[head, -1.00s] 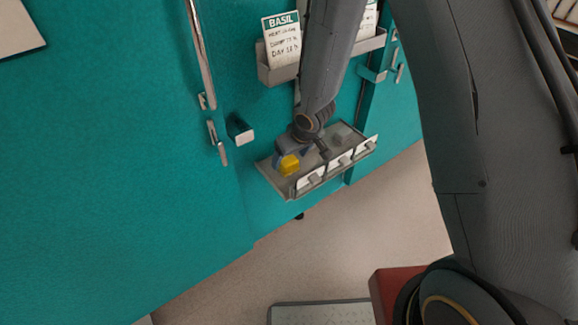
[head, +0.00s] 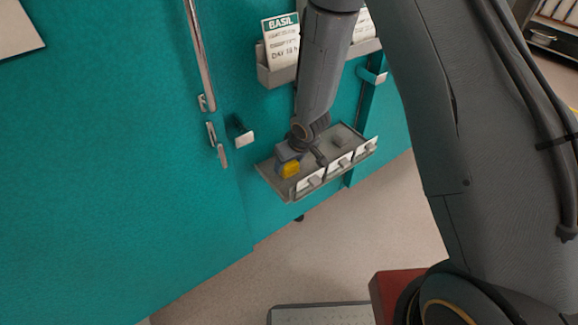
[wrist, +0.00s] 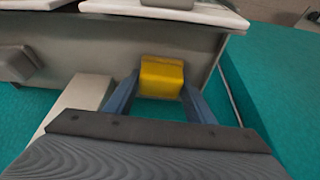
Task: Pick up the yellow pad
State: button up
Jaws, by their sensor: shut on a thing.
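The yellow pad (head: 290,169) is a small block at the left end of the grey tray on the teal cabinet front. My gripper (head: 287,164) is over that end of the tray. In the wrist view the pad (wrist: 162,76) sits between the two blue fingers of my gripper (wrist: 160,84), one on each side of it. The gripper is shut on the pad. The pad is at or very near the tray surface; I cannot tell whether it touches it.
The grey tray (head: 266,176) has white cards (head: 309,183) along its front and a grey block (head: 340,141) toward its right. A holder (head: 276,75) with a BASIL card (head: 281,38) is above. A door handle (head: 204,60) and a knob (head: 244,137) stick out at left.

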jog(key=shift+s+d+r, duration=0.1)
jog(key=shift+s+r, duration=0.05)
jog(key=shift+r, duration=0.45)
notch_tip(320, 180, up, 11)
jog(key=p, duration=0.6)
jog(key=s+d, duration=1.1)
jog(key=s, duration=0.5)
jog(key=shift+f+b, duration=0.3)
jog(key=shift+f, duration=0.05)
jog(key=shift+s, duration=0.1)
